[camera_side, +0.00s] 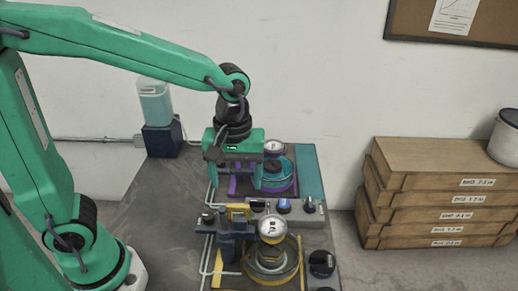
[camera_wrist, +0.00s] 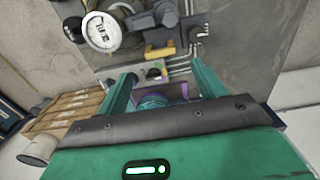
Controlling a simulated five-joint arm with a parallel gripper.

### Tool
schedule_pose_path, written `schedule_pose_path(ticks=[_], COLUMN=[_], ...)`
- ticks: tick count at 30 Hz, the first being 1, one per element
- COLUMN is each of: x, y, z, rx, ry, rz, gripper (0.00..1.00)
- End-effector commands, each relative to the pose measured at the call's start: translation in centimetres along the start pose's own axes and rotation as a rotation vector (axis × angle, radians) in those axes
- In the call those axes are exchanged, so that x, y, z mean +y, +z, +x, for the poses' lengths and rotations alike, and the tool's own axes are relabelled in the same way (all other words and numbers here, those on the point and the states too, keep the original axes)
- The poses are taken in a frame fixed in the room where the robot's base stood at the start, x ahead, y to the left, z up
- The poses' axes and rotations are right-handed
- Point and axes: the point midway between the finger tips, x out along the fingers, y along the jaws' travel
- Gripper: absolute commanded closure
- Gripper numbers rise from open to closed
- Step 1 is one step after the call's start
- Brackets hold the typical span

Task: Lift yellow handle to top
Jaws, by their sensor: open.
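My gripper (camera_side: 243,181) is open and points down over the rear station with the purple base (camera_side: 236,186). In the wrist view its two teal fingers stand apart (camera_wrist: 164,88), with a round teal part and some purple between and beyond them. I cannot tell whether they touch anything. A yellow block (camera_side: 238,210), which looks like the yellow handle, sits at the dark grey lever frame (camera_side: 226,243) of the front station. It also shows in the wrist view (camera_wrist: 160,51), beyond the fingertips and apart from them. Its exact height on the frame is hard to tell.
A round white gauge (camera_side: 273,230) stands beside the lever frame, above a glass-like round vessel. A grey control box (camera_side: 284,206) with knobs lies between the stations. A second gauge (camera_side: 274,147) is at the rear. Wooden boxes (camera_side: 440,190) are stacked at right.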

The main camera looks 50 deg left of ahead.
Motion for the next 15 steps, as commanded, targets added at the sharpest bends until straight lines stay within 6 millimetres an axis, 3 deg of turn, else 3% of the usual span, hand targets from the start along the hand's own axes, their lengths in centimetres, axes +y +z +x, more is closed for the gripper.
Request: schedule_pose_path(ticks=[15], x=[-0.1], y=[0.0], z=[5.7], rx=[-0.001], ry=[-0.001], rz=[0.001], gripper=[0.31])
